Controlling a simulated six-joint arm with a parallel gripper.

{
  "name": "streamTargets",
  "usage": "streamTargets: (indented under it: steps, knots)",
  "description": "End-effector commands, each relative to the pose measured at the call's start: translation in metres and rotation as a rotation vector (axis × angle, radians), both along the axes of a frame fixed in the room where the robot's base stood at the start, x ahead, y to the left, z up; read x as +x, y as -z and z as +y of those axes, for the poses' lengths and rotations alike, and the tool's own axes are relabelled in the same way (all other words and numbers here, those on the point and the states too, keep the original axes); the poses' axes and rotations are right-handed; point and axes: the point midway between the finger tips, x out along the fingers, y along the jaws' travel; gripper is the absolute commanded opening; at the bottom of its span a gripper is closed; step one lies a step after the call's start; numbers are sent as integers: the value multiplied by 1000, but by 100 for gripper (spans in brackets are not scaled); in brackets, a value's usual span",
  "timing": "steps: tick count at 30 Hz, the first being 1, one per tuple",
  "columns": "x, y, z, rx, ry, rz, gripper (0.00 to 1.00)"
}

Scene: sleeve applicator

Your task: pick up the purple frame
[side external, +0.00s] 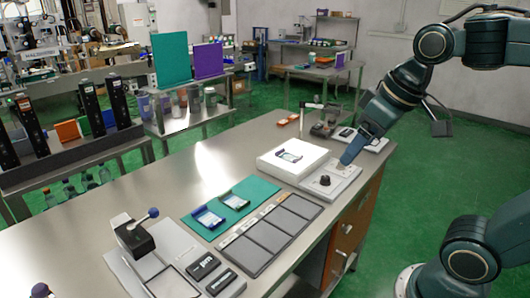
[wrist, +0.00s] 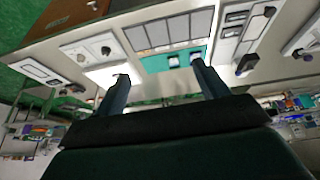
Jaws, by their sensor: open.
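I cannot tell which of these is the purple one. My gripper (side external: 347,160) is above the light plate right of the white block, apart from all frames. In the wrist view my gripper (wrist: 162,83) has its fingers wide apart with nothing between them. The teal mat (wrist: 150,66) shows beyond them, with small frames on it.
A light plate with a black knob (side external: 325,180) sits beside the white block. A tray of grey panels (side external: 270,235) lies in front of the mat. A lever press (side external: 133,235) stands at the near left. Bare steel lies left of the mat.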

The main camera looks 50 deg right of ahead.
Motion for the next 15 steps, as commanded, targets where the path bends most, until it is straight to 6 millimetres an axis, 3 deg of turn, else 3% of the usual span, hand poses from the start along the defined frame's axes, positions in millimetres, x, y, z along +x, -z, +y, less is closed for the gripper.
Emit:
streamTargets:
  steps: [6,15]
  knots:
    - [46,-17,-18,-16,7,59,73]
    - [107,-26,-49,-28,11,137,73]
